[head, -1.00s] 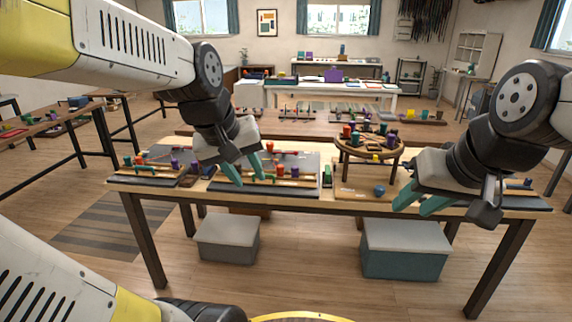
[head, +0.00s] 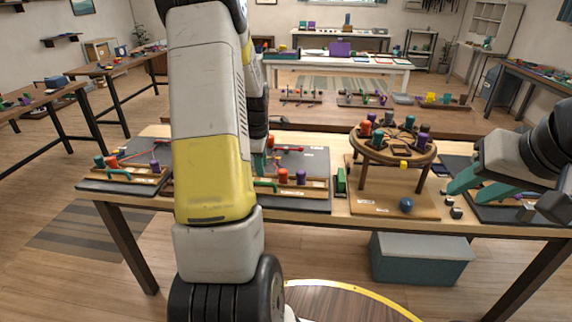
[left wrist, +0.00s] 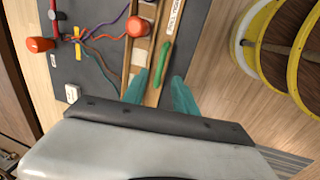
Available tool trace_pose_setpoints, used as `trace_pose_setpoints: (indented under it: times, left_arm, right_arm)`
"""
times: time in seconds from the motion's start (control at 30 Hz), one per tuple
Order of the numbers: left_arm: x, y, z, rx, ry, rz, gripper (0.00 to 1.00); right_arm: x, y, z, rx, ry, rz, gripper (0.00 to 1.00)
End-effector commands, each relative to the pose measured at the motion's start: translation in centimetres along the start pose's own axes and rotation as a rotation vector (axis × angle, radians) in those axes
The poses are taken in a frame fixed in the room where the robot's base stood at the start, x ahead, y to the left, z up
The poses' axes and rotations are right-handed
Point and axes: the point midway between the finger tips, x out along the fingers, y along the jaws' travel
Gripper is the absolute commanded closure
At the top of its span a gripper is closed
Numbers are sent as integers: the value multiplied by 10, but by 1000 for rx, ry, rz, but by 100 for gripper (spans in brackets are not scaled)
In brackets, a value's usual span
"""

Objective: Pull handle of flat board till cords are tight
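The flat board (head: 312,162) is dark, with a wooden strip along its front edge, and lies on the table, partly hidden by my left arm. The left wrist view shows its dark surface (left wrist: 98,88), coloured cords (left wrist: 100,38), orange knobs, and a green handle (left wrist: 163,62) on the wooden strip beside a printed label. The cords curve loosely. My left gripper (left wrist: 160,78) is open, its teal fingertips either side of the handle's near end; I cannot tell whether they touch it. My right gripper (head: 463,194) is open and empty over the table's right side.
Another dark board (head: 120,186) lies at the left. A grey-teal box (head: 420,262) sits under the table (head: 347,218).

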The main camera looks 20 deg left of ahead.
Motion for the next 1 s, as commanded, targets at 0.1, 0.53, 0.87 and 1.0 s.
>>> trace_pose_setpoints:
  times: [0.1, 0.53, 0.87, 1.0]
  left_arm:
    - [19, -2, 0, 1, -2, -4, 66]
    - [67, -1, 1, 3, -1, -1, 66]
    - [68, -1, 1, 4, -1, 0, 82]
    - [68, -1, 1, 4, -2, 0, 100]
  right_arm:
    - [0, 0, 0, 0, 0, 0, 64]
    - [0, 0, 0, 0, 0, 0, 64]
    - [0, 0, 0, 0, 0, 0, 64]
    - [0, 0, 0, 0, 0, 0, 64]
